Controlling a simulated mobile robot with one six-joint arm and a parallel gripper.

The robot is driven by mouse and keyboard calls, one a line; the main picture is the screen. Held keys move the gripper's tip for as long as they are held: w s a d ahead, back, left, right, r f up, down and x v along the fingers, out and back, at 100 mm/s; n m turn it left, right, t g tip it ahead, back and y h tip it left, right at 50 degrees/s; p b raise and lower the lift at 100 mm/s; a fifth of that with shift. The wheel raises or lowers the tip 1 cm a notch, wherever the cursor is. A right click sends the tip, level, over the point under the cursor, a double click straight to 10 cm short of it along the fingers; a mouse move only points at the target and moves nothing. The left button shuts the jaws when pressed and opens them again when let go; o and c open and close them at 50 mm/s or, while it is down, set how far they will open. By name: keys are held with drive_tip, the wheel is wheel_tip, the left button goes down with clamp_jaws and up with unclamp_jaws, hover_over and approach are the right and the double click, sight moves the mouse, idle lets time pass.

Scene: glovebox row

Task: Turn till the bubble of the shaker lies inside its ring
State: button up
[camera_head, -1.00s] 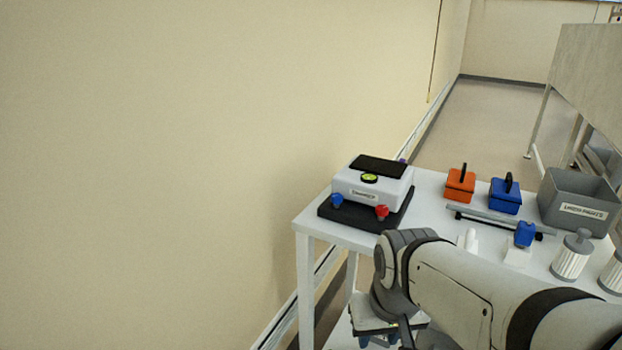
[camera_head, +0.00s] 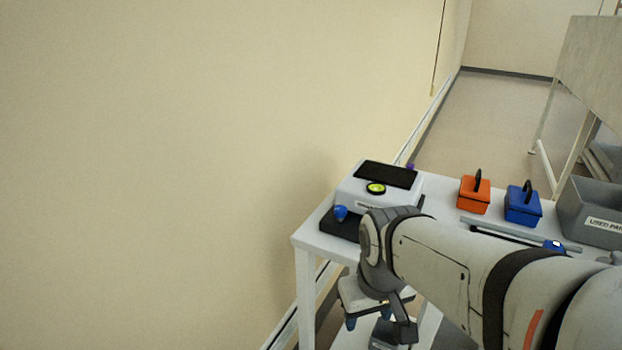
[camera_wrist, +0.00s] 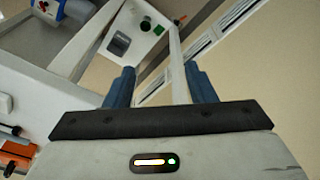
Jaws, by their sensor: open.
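The shaker (camera_head: 352,190) is a white box with a black top panel on a dark base, at the left end of the white table in the head view. Its round yellow-green bubble level (camera_head: 376,188) sits on its top edge; where the bubble lies in its ring is too small to tell. A blue knob (camera_head: 340,212) shows at its front left corner. My arm hides its front right part. My gripper (camera_wrist: 158,88) is open and empty in the wrist view, its two blue fingers apart. In the head view it hangs below and in front of the shaker, pointing down.
An orange box (camera_head: 473,196) and a blue box (camera_head: 522,206), both with black handles, stand right of the shaker. A grey bin (camera_head: 594,214) is at the right. The wall (camera_head: 180,170) is close on the left. A purple thing (camera_head: 410,166) shows behind the shaker.

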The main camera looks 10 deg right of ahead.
drive_tip(key=w+r+n+h+p, duration=0.1)
drive_tip(key=w+r+n+p, duration=0.1)
drive_tip(key=w+r+n, duration=0.3)
drive_tip(key=w+r+n+p, duration=0.2)
drive_tip(key=w+n, duration=0.4)
drive_tip(key=w, duration=0.1)
drive_tip(key=n+h+p, duration=0.2)
drive_tip(key=n+p, duration=0.1)
drive_tip(key=n, duration=1.1)
approach(340, 208)
drive_tip(key=f, duration=0.2)
drive_tip(key=shift+t, duration=0.5)
drive_tip(key=x, duration=0.6)
drive_tip(key=shift+s+d+f+b, duration=0.15)
drive_tip(key=shift+d+b, duration=0.15)
drive_tip(key=shift+d, duration=0.05)
drive_tip(key=shift+c, duration=0.2)
drive_tip(key=c, duration=0.9)
drive_tip(key=shift+c, duration=0.2)
